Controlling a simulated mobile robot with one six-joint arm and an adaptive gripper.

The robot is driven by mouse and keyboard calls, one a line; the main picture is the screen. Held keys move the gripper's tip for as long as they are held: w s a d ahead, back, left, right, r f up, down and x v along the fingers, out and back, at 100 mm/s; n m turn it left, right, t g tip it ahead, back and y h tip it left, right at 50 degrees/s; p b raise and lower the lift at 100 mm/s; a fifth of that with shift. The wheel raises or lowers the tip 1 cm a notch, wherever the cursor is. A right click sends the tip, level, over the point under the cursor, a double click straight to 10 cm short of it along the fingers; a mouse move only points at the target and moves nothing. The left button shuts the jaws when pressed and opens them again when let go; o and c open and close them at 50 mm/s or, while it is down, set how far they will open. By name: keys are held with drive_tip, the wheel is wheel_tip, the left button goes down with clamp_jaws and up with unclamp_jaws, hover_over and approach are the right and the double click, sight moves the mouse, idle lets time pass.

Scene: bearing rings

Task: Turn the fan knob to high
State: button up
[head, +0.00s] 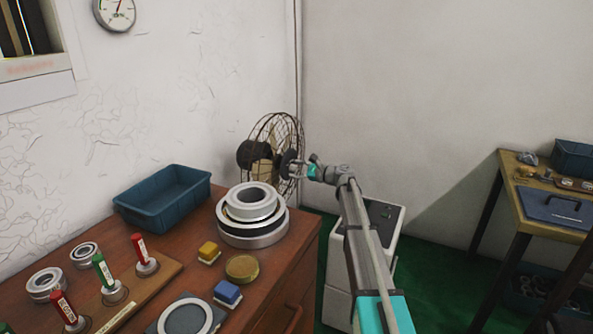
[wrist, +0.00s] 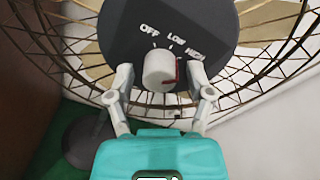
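The wire-cage fan (head: 277,138) stands behind the far end of the wooden bench, with my arm reaching to it from the right. In the wrist view a dark round plate (wrist: 120,32) carries the words OFF, LOW and HIGH. The white knob (wrist: 157,70) sits below these words, with a red mark on its right side, on the side of HIGH; its exact setting is hard to tell. My gripper (wrist: 164,90) is open, one finger on each side of the knob, with gaps visible between. My gripper (head: 298,168) also shows in the head view, at the fan.
The bench (head: 288,258) holds a blue bin (head: 165,200), stacked bearing rings (head: 252,232), colored-handled tools and small blocks. A white cabinet (head: 338,275) stands under my arm. A second table (head: 522,222) is at the right. Fan cage wires surround my fingers.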

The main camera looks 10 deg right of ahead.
drive_tip(key=shift+n, duration=0.3)
idle(0.4)
